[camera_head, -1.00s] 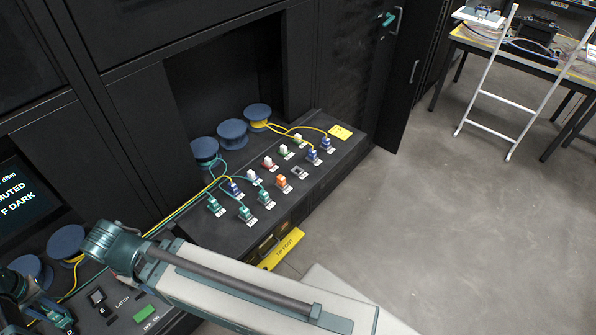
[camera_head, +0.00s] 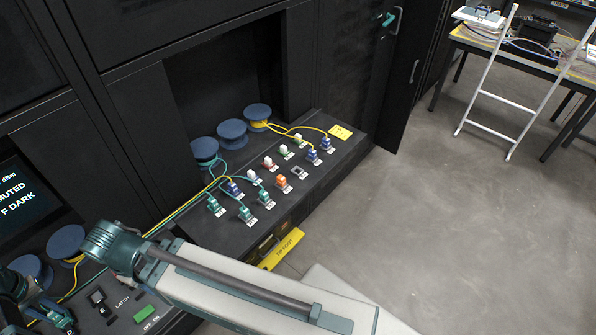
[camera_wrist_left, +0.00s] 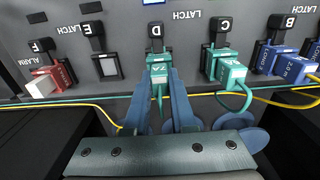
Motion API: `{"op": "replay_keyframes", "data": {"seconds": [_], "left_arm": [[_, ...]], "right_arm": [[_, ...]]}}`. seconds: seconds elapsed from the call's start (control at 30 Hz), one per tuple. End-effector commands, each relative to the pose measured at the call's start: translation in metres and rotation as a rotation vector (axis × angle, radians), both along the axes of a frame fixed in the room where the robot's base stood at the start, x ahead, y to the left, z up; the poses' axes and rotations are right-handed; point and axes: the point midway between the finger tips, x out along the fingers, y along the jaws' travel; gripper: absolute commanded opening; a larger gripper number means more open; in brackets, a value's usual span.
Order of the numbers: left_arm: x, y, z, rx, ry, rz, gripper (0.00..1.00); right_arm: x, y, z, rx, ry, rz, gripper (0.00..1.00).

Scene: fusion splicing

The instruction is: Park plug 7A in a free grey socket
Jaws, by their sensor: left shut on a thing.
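My left gripper (camera_wrist_left: 159,90) has its two blue fingers closed on a teal plug (camera_wrist_left: 157,70) at the port marked D in the left wrist view. The plug's label is too small to read surely. Its teal cable hangs down between the fingers. The plug still sits at the port, under a black latch. In the head view the gripper is at the lower left, partly hidden by my arm. An empty grey socket (camera_head: 299,172) shows on the far panel, right of an orange plug (camera_head: 281,182). My right gripper is out of view.
A second teal plug (camera_wrist_left: 231,70) sits at C, right of the gripper, and a red plug (camera_wrist_left: 50,80) at F, left. An empty port (camera_wrist_left: 108,66) lies at E. Several teal and blue plugs with loose cables stand on the far panel (camera_head: 205,238).

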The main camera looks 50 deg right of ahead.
Motion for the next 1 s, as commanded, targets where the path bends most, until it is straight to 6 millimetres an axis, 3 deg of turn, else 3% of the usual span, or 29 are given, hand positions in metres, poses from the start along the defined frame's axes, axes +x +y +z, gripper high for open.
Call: {"op": "replay_keyframes", "data": {"seconds": [0.37,1.0], "left_arm": [[0.0,0.0,0.004,0.0,0.0,0.0,0.0],[0.0,0.0,0.029,0.0,0.0,0.0,0.0]], "right_arm": [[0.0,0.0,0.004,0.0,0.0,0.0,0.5],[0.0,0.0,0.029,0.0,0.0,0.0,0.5]]}}
